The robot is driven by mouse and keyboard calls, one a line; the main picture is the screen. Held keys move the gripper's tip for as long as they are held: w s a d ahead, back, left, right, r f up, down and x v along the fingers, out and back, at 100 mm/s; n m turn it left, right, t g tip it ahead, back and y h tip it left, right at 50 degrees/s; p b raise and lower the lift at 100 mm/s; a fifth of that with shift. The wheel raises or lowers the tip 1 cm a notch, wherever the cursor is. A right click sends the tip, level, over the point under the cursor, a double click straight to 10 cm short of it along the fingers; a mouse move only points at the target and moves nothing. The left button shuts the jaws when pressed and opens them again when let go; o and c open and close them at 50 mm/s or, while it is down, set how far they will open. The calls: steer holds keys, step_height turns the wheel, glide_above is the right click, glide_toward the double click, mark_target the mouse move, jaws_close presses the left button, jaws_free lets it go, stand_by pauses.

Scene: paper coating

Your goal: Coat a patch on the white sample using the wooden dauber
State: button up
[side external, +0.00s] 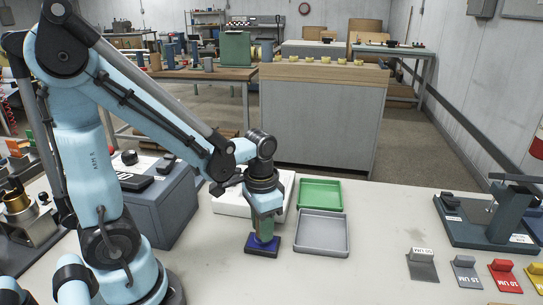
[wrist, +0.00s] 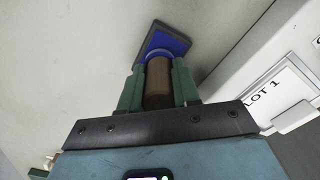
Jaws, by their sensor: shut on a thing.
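My gripper (wrist: 157,86) has its green fingers shut on the brown wooden dauber (wrist: 158,76). The dauber's lower end is at a dark-rimmed blue pad (wrist: 176,43); I cannot tell whether it presses on it. In the side view my gripper (side external: 264,229) points down over the blue pad (side external: 261,246) on the pale bench. A white slab (side external: 226,206) lies behind my gripper, partly hidden by it. In the wrist view a white card marked "LOT 1" (wrist: 275,97) shows at the right. I cannot tell whether it is the white sample.
A green tray (side external: 320,194) and a grey tray (side external: 322,233) stand just right of my gripper. A blue-grey box (side external: 160,205) stands at the left. Several coloured blocks, including a red one (side external: 505,275), and a dark fixture (side external: 490,215) lie at the right. The bench front is clear.

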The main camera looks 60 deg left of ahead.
steer(key=shift+f, duration=0.55)
stand_by(1.5)
steer(key=shift+r, duration=3.5)
